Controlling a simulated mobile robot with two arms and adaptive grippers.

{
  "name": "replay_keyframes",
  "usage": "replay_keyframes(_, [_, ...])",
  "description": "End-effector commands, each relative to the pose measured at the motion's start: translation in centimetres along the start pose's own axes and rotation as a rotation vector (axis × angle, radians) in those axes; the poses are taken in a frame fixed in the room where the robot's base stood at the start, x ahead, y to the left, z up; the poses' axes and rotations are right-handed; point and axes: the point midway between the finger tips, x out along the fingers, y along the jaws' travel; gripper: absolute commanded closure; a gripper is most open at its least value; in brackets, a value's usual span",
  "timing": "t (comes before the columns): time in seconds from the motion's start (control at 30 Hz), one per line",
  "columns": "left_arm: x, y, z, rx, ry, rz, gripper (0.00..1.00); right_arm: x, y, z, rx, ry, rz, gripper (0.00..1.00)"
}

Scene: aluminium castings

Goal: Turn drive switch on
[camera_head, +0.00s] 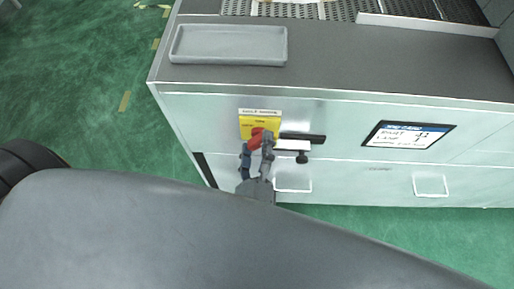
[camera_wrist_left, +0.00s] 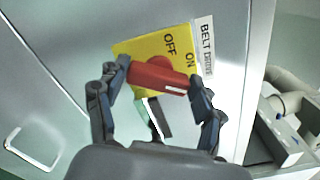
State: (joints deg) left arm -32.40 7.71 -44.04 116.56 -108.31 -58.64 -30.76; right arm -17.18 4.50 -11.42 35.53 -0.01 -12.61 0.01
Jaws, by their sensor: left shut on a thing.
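The drive switch is a red rotary handle (camera_wrist_left: 158,76) on a yellow plate (camera_wrist_left: 150,48) marked OFF and ON. A white label (camera_wrist_left: 204,45) beside the plate reads BELT and a second, partly legible word. In the head view the red handle (camera_head: 256,138) and yellow plate (camera_head: 246,126) are on the cabinet front. My left gripper (camera_wrist_left: 157,82) has its fingers on the two ends of the red handle and is shut on it. It also shows in the head view (camera_head: 256,150). Which mark the handle points to is hard to tell. My right gripper is not seen.
A grey tray (camera_head: 228,61) lies on the cabinet top (camera_head: 350,62). A dark bar (camera_head: 303,138) sticks out right of the switch. Green floor (camera_head: 90,90) is clear at left.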

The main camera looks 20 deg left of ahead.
Motion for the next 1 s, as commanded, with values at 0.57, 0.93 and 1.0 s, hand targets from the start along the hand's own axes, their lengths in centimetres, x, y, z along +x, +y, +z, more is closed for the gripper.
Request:
replay_keyframes(0.57, [0.1,0.4,-0.1,-0.470,-0.004,-0.003,0.64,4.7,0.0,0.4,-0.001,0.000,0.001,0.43])
replay_keyframes(0.93, [0.1,0.3,0.0,-0.590,-0.003,-0.003,0.64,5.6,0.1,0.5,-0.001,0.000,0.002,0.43])
replay_keyframes(1.0, [0.1,0.3,0.0,-0.597,-0.003,-0.003,0.64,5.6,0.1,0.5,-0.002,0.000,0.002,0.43])
